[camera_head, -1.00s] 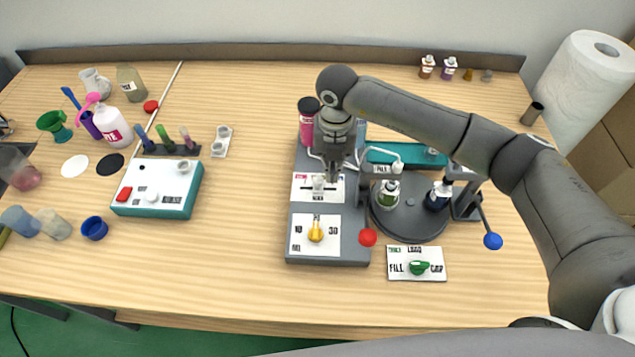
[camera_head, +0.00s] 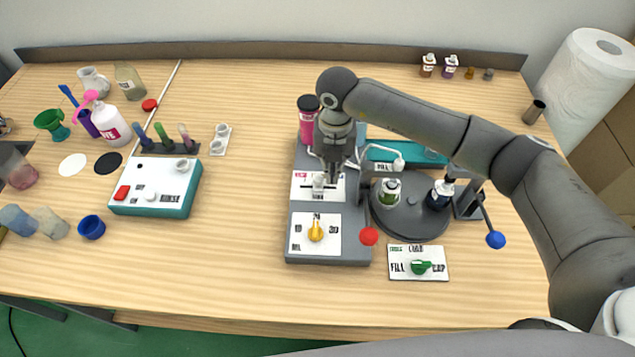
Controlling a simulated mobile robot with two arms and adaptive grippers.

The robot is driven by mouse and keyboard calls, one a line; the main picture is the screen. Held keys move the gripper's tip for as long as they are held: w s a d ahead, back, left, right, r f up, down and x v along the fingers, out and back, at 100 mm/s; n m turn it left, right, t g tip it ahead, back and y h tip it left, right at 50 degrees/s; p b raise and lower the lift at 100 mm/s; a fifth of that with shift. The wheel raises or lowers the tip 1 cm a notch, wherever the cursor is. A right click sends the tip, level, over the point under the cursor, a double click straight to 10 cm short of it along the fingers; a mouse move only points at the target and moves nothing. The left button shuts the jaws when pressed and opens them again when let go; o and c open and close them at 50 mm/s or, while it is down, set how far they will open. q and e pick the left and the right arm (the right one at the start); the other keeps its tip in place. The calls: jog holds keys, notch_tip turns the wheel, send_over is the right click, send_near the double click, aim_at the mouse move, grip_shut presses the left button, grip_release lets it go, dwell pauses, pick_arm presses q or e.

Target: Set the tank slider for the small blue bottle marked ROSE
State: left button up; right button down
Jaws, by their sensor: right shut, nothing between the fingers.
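My right gripper (camera_head: 321,173) points down over the grey dispenser base (camera_head: 328,253) in the middle of the table. Its fingers are shut, with nothing between them. The pale slider knob (camera_head: 318,181) sits on the upper white panel (camera_head: 300,190), right at or just below the fingertips; I cannot tell whether they touch. A small dark blue bottle (camera_head: 439,195) stands on the right side of the round dark turntable (camera_head: 411,226); its label is too small to read. A bottle with green liquid (camera_head: 389,193) stands on the turntable's left side. My left gripper is not in view.
A yellow dial (camera_head: 316,232) sits on the lower panel. A red-ball lever (camera_head: 369,236), a blue-ball lever (camera_head: 495,240) and a green-knob plate (camera_head: 419,264) are nearby. A teal box (camera_head: 157,188) stands left. The table between is clear.

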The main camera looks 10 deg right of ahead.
aim_at(321, 177)
jog(key=shift+f+b, duration=2)
jog(key=shift+f, duration=0.45)
jog(key=shift+r, duration=0.3)
jog(key=shift+w+a, duration=0.2)
jog(key=shift+a, duration=0.55)
jog(key=shift+w+a+b, duration=0.1)
jog(key=shift+a+b, duration=0.3)
jog(key=shift+a, duration=0.05)
jog(key=shift+w+a, duration=0.1)
jog(key=shift+a, duration=0.5)
jog(key=shift+d, duration=0.6)
